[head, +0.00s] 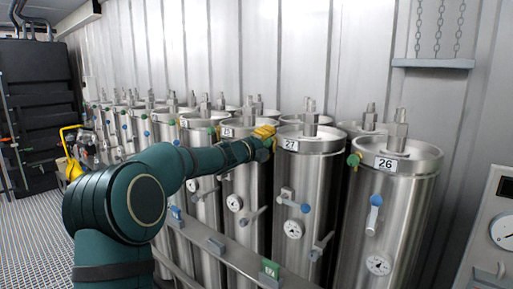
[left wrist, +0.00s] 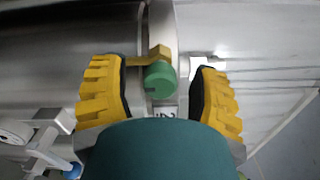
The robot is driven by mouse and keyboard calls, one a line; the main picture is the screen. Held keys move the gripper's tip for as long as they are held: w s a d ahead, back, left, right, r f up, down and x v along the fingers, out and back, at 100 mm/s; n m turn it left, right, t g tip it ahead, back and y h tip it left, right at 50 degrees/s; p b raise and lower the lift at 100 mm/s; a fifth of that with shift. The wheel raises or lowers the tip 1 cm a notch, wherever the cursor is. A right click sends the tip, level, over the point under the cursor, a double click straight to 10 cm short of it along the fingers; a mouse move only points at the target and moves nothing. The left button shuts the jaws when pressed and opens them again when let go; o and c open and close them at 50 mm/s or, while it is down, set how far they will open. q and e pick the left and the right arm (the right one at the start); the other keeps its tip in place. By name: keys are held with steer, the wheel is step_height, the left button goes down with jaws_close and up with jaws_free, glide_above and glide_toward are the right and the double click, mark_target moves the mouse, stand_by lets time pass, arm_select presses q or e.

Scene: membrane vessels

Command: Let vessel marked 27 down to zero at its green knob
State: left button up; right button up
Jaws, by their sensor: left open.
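The vessel marked 27 (head: 300,185) is a tall steel cylinder with a white number label (head: 290,145) near its top. My left gripper (head: 264,132), with yellow fingers, is at its upper left edge and hides most of its green knob in the head view. In the left wrist view the green knob (left wrist: 160,82) on a brass-coloured fitting (left wrist: 157,55) lies between the two spread fingers of the left gripper (left wrist: 160,95), with a gap on each side. A label beside the knob is partly covered; only a digit 2 is readable. My right gripper is not in view.
Vessel 26 (head: 385,215) stands close on the right, with its own green knob (head: 353,160). More steel vessels (head: 200,130) stand in a row to the left. A rail (head: 235,258) runs along their front. A gauge panel (head: 495,225) is at the far right.

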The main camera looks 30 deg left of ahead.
arm_select(q)
steer(key=s, duration=1.1)
steer(key=shift+a, duration=0.45)
steer(key=shift+s, duration=0.1)
